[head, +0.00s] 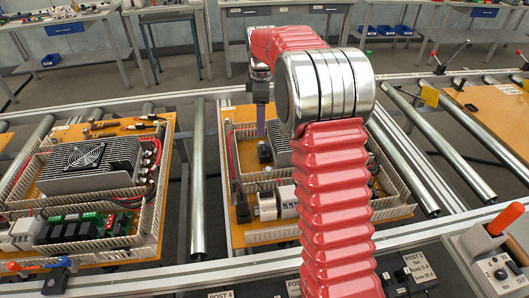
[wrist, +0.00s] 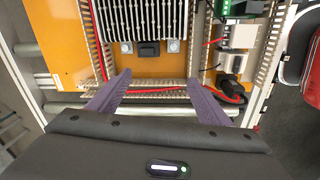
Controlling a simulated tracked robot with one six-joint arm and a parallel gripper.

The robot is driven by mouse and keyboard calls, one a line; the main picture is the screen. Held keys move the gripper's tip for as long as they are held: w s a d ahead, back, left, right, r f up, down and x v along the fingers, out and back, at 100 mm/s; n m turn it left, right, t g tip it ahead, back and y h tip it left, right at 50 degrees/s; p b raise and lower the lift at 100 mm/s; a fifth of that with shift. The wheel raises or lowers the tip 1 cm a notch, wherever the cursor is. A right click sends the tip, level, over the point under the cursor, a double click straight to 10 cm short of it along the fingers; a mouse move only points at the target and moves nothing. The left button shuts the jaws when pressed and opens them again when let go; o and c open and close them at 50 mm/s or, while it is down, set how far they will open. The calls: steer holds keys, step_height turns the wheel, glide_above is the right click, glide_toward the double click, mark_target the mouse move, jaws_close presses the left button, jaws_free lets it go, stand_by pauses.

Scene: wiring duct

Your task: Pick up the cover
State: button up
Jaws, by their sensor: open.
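I cannot make out a separate cover in either view; my red arm hides part of the middle panel (head: 238,203). My gripper (wrist: 158,78) is open, its two purple fingers spread wide with nothing held between them. In the wrist view, a slotted wiring duct (wrist: 160,84) runs across between the fingers, open-topped, with a red wire along it. Whether the fingertips touch the duct is unclear. In the head view, one purple finger (head: 261,128) points down over the panel's far part.
Another panel with a fan-topped heat sink (head: 85,156) is at the left. Metal rollers (head: 198,180) lie between panels.

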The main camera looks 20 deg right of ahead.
steer(key=n, duration=0.2)
glide_above(264, 146)
step_height(264, 146, down, 6)
steer(key=shift+s+a+g, duration=0.1)
steer(key=shift+s+g, duration=0.3)
steer(key=shift+s, duration=0.05)
steer(key=shift+f, duration=0.1)
step_height(264, 146, down, 8)
steer(key=shift+f, duration=0.25)
steer(key=shift+w+f, duration=0.2)
steer(key=shift+f, duration=1.1)
steer(key=shift+w+f, duration=0.15)
steer(key=shift+f, duration=1.15)
steer(key=shift+c, duration=0.2)
